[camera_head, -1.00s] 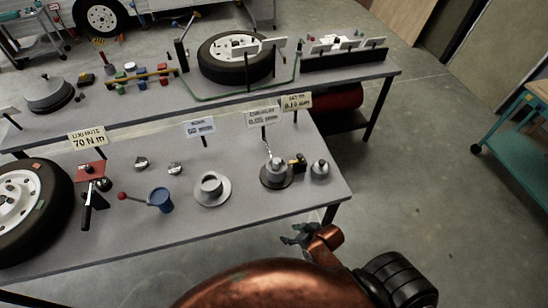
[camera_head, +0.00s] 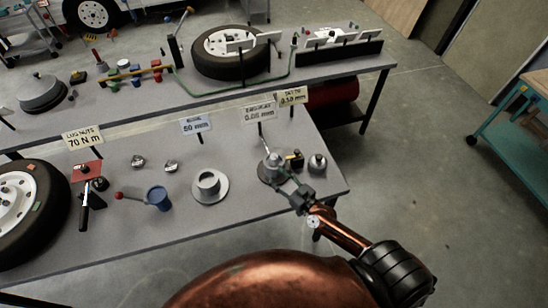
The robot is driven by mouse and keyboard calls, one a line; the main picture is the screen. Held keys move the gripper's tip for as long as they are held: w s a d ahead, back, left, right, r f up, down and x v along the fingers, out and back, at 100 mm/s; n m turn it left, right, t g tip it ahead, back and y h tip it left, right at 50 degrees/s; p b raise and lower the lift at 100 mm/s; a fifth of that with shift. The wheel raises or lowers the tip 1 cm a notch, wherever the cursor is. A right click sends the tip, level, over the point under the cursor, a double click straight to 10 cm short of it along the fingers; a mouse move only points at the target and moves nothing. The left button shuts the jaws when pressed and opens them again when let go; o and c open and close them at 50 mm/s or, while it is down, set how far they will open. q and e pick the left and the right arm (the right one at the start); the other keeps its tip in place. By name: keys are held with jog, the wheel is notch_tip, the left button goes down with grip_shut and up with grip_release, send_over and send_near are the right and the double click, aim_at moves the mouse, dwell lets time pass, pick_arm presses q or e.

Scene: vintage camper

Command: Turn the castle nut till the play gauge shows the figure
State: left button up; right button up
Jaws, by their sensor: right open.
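A grey metal hub (camera_head: 272,166) stands on a round dark base near the right end of the front table, with a thin upright at its top. I cannot clearly make out the castle nut on it. Two signs stand behind it: one (camera_head: 259,112) with a small mm figure too blurred to read surely, and a pale yellow one (camera_head: 292,96) that seems to read about 0.10 mm. My right gripper (camera_head: 283,180) is open at the front right of the hub and overlaps it in the picture; I cannot tell whether they touch. My left gripper is not in view.
A small metal piece (camera_head: 317,163) and a black-and-yellow item (camera_head: 295,157) stand right of the hub. The table's right edge is close to my arm.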

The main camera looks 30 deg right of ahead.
aim_at(276, 160)
jog(key=d, duration=0.1)
jog(key=d+h, duration=0.1)
jog(key=w+d+m+t, duration=0.1)
jog(key=shift+d+r+h, duration=0.15)
jog(key=shift+d+h, duration=0.25)
jog(key=shift+w+d, duration=0.15)
jog(key=shift+d, duration=0.15)
jog(key=w, duration=0.7)
jog(key=shift+w+a, duration=0.25)
jog(key=shift+a, duration=0.1)
jog(key=shift+r, duration=0.1)
jog(key=c, duration=1.2)
